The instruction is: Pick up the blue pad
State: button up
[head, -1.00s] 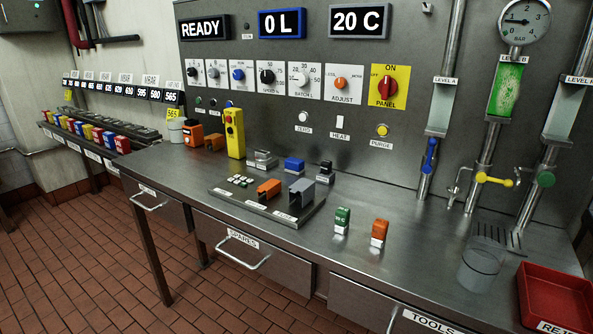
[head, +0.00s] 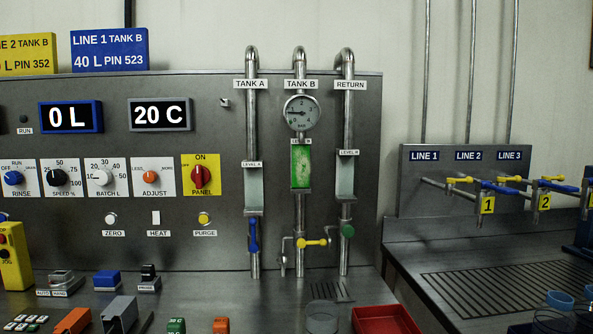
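A small blue block-shaped piece (head: 107,279), which looks like the blue pad, sits on the steel bench at the lower left. It stands between a clear-covered switch box (head: 61,281) and a black piece marked PROBE (head: 149,273). A grey bracket-like piece (head: 118,312) is in front of it. My gripper is not in view.
An orange piece (head: 73,321), a green block (head: 176,325) and another orange block (head: 221,325) stand along the bottom edge. A clear beaker (head: 322,318) and a red tray (head: 384,320) are farther right. The control panel (head: 130,230) rises behind the bench.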

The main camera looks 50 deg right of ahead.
aim_at(110, 280)
jog(key=i+j+z, duration=0.1)
jog(key=i+j, duration=0.15)
jog(key=i+j+z, duration=0.1)
jog(key=j, duration=0.25)
jog(key=i+j+z, duration=0.1)
jog(key=i+j, duration=0.2)
jog(key=i+j+z, duration=0.1)
jog(key=j, duration=0.3)
jog(key=i+j+z, duration=0.1)
jog(key=i+j, duration=0.15)
jog(key=j, duration=0.15)
jog(key=i+j+z, duration=0.1)
jog(key=j, duration=0.25)
jog(key=i+j+z, duration=0.1)
jog(key=i+j, duration=0.15)
jog(key=j, duration=0.15)
jog(key=i+j+z, duration=0.1)
jog(key=j, duration=0.3)
